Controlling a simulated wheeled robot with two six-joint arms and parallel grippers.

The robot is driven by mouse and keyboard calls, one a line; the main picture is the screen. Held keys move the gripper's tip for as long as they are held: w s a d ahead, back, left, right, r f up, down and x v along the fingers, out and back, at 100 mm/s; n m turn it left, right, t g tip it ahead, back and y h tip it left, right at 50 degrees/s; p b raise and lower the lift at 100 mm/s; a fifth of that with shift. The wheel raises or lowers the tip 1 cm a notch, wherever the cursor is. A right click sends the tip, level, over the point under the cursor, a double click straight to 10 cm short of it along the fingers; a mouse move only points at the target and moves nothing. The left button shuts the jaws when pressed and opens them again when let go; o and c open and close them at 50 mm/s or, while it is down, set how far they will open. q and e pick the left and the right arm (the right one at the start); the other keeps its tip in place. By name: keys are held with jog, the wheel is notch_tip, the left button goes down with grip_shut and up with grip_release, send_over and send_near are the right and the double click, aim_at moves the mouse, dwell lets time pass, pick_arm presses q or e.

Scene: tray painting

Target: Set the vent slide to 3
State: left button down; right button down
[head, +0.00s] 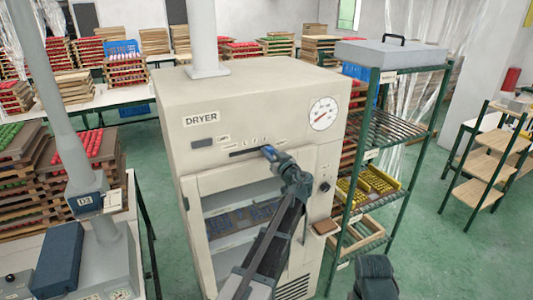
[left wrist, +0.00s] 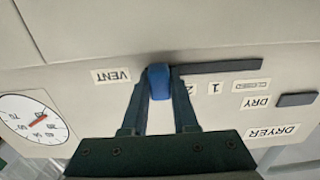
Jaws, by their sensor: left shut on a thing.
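The dryer (head: 190,95) is a large beige cabinet with a dark vent slot (head: 245,152) on its front. The blue vent slide knob (head: 268,151) is at the slot's right end in the head view. In the left wrist view, which is upside down, the knob (left wrist: 159,82) sits between the VENT label (left wrist: 111,76) and the mark 2 (left wrist: 190,88). The slot (left wrist: 225,67) runs right from there past marks 1 and closed. No 3 is visible. My left gripper (left wrist: 159,98) is shut on the knob, a finger on each side.
A round dial (head: 323,114) is right of the slot. The dryer's opening (head: 235,215) shows dark blue contents below my arm. A green-framed rack (head: 380,130) with trays stands close on the right. A grey machine (head: 105,255) is at lower left.

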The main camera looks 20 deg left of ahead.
pick_arm(q)
jog(key=c, duration=1)
grip_release()
jog(key=shift+w+d, duration=0.15)
jog(key=o, duration=0.3)
jog(key=shift+w+d, duration=0.1)
jog(key=v, duration=1.3)
jog(key=shift+s+d, duration=0.2)
jog(key=shift+s, duration=0.15)
